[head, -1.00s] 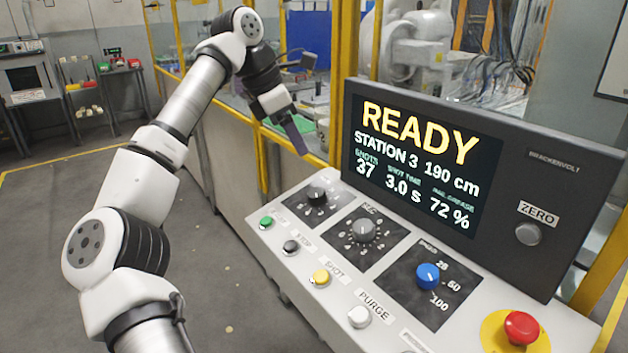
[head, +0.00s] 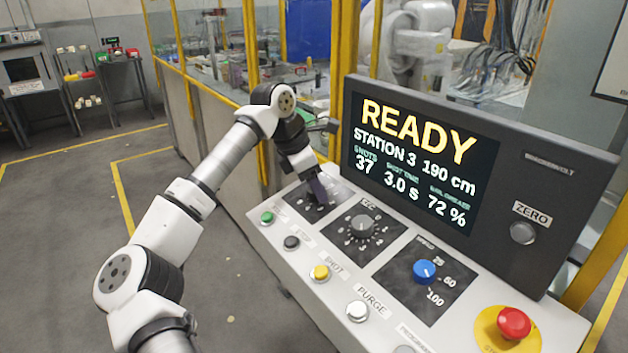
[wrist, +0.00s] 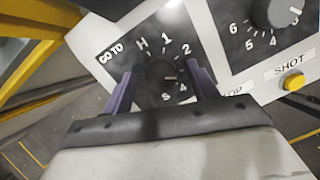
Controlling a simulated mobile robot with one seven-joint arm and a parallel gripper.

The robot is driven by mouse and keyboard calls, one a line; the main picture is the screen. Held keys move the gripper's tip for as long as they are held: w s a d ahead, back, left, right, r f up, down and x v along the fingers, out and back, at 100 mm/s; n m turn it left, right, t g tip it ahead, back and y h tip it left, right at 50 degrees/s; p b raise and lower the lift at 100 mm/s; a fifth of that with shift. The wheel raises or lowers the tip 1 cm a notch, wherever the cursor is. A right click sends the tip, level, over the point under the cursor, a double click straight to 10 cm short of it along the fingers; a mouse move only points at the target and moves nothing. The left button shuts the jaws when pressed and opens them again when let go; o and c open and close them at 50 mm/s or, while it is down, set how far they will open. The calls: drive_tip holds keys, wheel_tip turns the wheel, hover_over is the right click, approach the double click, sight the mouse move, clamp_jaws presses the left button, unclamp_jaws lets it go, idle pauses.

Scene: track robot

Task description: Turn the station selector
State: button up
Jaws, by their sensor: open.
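In the head view my gripper (head: 317,190) reaches down over the leftmost plate (head: 298,203) and mostly hides the knob. The screen (head: 415,165) reads READY, STATION 3.
The SEC knob (head: 362,227) and a blue knob (head: 424,271) sit to the right. Green (head: 267,217), black (head: 291,242), yellow (head: 320,272) and white (head: 357,311) buttons line the front. A red stop button (head: 514,322) is far right. The screen housing rises behind the knobs.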

drive_tip(key=shift+f, duration=0.1)
drive_tip(key=c, duration=1)
